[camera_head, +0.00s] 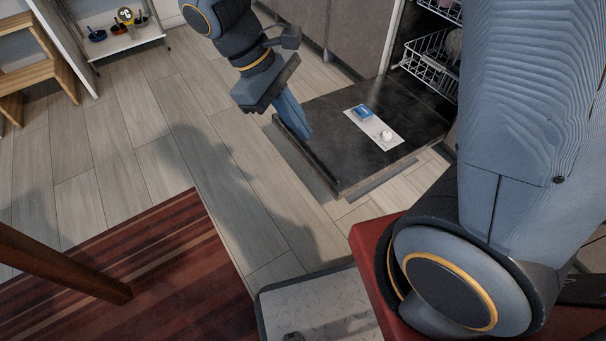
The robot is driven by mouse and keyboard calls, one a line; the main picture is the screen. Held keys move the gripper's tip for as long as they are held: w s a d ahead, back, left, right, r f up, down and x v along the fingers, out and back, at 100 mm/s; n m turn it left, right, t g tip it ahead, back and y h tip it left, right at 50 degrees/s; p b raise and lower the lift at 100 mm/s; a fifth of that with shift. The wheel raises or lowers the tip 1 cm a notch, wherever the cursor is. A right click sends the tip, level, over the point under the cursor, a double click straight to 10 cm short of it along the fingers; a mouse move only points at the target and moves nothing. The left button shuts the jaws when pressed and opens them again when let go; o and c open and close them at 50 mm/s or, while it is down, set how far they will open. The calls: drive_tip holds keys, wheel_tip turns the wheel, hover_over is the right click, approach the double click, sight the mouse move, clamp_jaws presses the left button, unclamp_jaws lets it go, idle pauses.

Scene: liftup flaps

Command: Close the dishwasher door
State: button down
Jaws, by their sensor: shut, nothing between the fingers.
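The dishwasher door (345,176) is folded down, lying dark and nearly flat just above the floor. A pale strip with a blue item and a small white item lies on its inner face. The open dishwasher shows wire racks (432,56) at the upper right. My gripper (305,134) is shut and empty, pointing down at the left edge of the door. Its fingertips overlap that edge in the picture; I cannot tell whether they touch it or are beside it.
A striped red rug (140,275) and a brown wooden leg (70,265) are at the lower left. A low white shelf (125,42) and a wooden stool (35,75) stand at the upper left. Grey cabinet fronts (345,30) adjoin the dishwasher. Floor left of the door is clear.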

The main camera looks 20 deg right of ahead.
drive_tip(key=w+a+f+n+t+h+b, duration=0.15)
drive_tip(key=w+f+n+h+b, duration=0.3)
drive_tip(key=f, duration=1.05)
drive_tip(key=w+f+n+t+h+b, duration=0.1)
drive_tip(key=w+f+n+t+b, duration=0.45)
drive_tip(key=f, duration=0.85)
drive_tip(key=w+a+f+n+g+h+b, duration=0.1)
drive_tip(key=w+f+n+h+b, duration=0.15)
drive_tip(key=w+f+b, duration=0.85)
drive_tip(key=s+d+f+b, duration=0.3)
drive_tip(key=d+f+b, duration=0.1)
drive_tip(key=d, duration=0.5)
drive_tip(key=shift+s+f, duration=0.15)
drive_tip(key=shift+f, duration=0.05)
drive_tip(key=shift+n, duration=0.25)
